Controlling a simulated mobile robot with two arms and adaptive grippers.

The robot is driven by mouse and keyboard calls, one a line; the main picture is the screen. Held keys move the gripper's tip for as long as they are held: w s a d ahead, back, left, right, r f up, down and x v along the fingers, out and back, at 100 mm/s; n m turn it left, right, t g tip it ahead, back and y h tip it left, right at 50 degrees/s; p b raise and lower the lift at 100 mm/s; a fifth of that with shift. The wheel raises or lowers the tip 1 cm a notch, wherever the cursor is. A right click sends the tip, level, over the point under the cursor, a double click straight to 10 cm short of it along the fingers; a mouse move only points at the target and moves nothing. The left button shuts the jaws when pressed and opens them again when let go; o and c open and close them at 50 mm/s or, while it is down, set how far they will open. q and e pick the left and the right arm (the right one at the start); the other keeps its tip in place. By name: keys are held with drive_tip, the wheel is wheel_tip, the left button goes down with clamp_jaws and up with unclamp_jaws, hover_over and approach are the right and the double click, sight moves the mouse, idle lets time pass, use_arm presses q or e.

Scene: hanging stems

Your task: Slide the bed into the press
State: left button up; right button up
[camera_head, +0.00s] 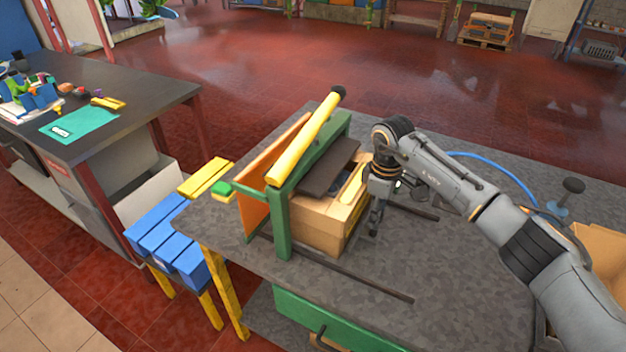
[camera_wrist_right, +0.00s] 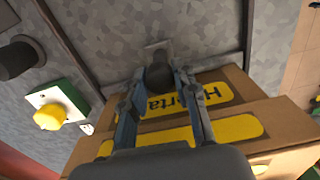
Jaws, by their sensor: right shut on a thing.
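The press (camera_head: 282,215) is a green frame with a yellow lever (camera_head: 305,140) raised at a slant and an orange panel (camera_head: 262,175) on its left. The bed (camera_head: 318,228) is a tan box-like block, seemingly partly inside the green frame, with a dark plate (camera_head: 328,168) above it. In the wrist view the bed (camera_wrist_right: 235,122) shows yellow lettered patches. My right gripper (camera_head: 375,222) is at the bed's right side, pointing down. In the wrist view its fingers (camera_wrist_right: 160,95) are closed around a dark rounded knob (camera_wrist_right: 158,72). My left gripper is out of view.
Dark rails (camera_head: 350,278) run along the grey table (camera_head: 450,270). A green box with a yellow button (camera_wrist_right: 50,115) shows in the wrist view. Blue blocks (camera_head: 165,235) stand left of the table. A blue hose (camera_head: 490,170) lies behind my right arm. The table's front right is clear.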

sight(361, 184)
drive_tip(key=shift+w+a+b, duration=0.3)
drive_tip(key=shift+w+a, duration=0.1)
drive_tip(key=shift+a, duration=0.3)
drive_tip(key=shift+w+a+b, duration=0.35)
drive_tip(key=shift+w+a, duration=0.05)
drive_tip(key=shift+a, duration=0.25)
drive_tip(key=shift+w+a+b, duration=0.3)
drive_tip(key=shift+w+a, duration=0.1)
drive_tip(key=shift+a, duration=0.3)
drive_tip(key=o, duration=2.1)
drive_tip(key=shift+r, duration=0.1)
wheel_tip(361, 184, up, 8)
drive_tip(key=p, duration=0.6)
